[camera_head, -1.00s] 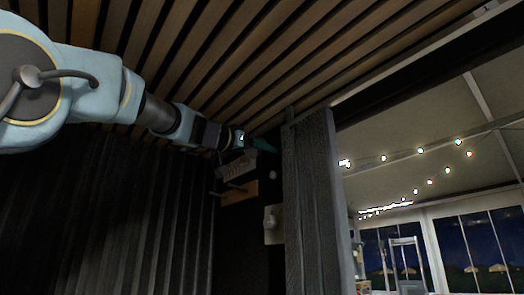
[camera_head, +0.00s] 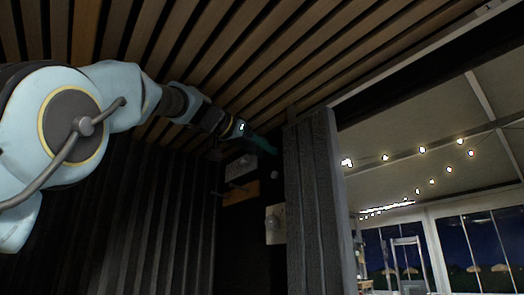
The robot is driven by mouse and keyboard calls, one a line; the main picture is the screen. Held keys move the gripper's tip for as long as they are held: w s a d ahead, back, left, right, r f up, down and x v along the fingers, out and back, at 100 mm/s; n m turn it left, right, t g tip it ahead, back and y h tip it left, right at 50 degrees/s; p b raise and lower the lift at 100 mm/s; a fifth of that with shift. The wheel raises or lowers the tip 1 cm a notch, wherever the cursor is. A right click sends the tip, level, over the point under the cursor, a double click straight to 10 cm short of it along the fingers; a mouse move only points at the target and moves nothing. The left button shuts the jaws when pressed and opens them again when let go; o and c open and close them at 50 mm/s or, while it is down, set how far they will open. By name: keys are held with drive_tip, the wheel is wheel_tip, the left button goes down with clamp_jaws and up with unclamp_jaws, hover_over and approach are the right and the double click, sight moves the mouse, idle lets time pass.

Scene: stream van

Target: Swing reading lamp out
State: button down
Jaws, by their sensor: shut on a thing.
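My gripper (camera_head: 264,145) is at the end of my arm, just under the slatted ceiling and left of the grey curtain's top. Its greenish fingers point right and are shut on a small dark thing in the shadow, which I take to be part of the reading lamp. The lamp's outline cannot be told from the dark wall behind. A grey fixture (camera_head: 241,168) is on that wall just below the gripper.
The wooden slatted ceiling (camera_head: 260,60) is close above my arm. A grey curtain (camera_head: 315,200) hangs right of the gripper, a dark curtain (camera_head: 120,215) at left. A small wooden block (camera_head: 240,191) and a pale panel (camera_head: 275,223) are on the wall below.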

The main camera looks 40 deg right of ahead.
drive_tip(key=c, duration=0.5)
unclamp_jaws()
drive_tip(key=shift+h, duration=0.3)
drive_tip(key=shift+d+r+n+t+h, duration=0.1)
drive_tip(key=shift+d+n+t+h, duration=0.15)
drive_tip(key=shift+h, duration=1.1)
drive_tip(key=shift+d+n+t+h, duration=0.15)
drive_tip(key=shift+n+h, duration=0.1)
drive_tip(key=shift+h, duration=1.1)
